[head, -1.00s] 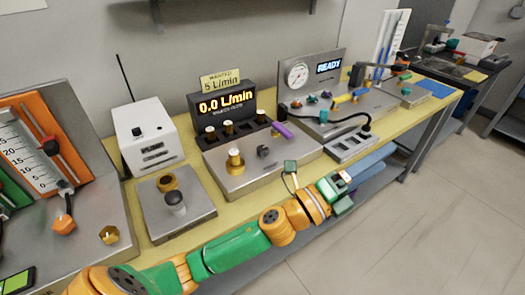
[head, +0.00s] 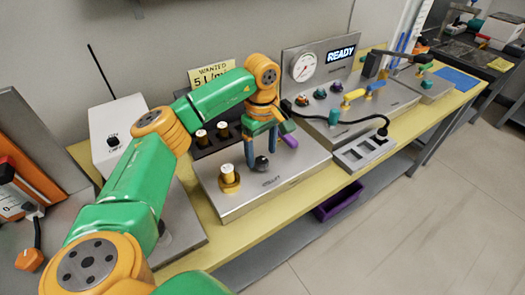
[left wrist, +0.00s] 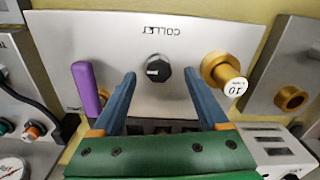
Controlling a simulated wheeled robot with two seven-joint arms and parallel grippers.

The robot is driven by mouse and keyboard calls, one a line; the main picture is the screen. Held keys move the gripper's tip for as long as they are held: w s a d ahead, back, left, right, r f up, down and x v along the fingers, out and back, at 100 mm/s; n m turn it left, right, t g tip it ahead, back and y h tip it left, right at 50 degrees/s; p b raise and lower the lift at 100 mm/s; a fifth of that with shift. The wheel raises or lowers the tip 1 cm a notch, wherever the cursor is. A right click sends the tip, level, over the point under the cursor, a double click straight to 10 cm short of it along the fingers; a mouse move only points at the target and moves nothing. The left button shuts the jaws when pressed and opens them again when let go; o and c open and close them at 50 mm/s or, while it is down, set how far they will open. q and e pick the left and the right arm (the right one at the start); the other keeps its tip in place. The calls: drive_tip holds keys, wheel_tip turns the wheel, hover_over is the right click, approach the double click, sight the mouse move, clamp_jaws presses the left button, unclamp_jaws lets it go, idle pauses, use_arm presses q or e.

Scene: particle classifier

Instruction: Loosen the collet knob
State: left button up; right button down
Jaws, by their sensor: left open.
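The collet knob (head: 261,164) is a small black round knob with a pale mark, on the sloping metal panel (head: 290,175). In the left wrist view the knob (left wrist: 158,69) sits near the top middle, beside the upside-down label "COLLET". My left gripper (head: 260,155) points down over this panel with its two blue fingers apart. In the left wrist view, my left gripper (left wrist: 160,76) has one finger on each side of the knob, with visible gaps on both sides. It holds nothing. My right gripper is not in view.
A brass post with a white "10" cap (left wrist: 222,72) stands beside the knob, and a purple handle (left wrist: 88,92) on the other side. The flow display behind is largely hidden by my arm. A gauge panel (head: 318,60) with a "READY" screen stands to the right.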

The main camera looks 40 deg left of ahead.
sight(261, 159)
use_arm(q)
wheel_tip(261, 159, down, 3)
drive_tip(key=shift+a+r, duration=0.1)
drive_tip(key=shift+w+a, duration=0.1)
drive_tip(key=shift+w, duration=0.05)
drive_tip(key=shift+d, duration=0.2)
drive_tip(key=c, duration=0.7)
clamp_jaws()
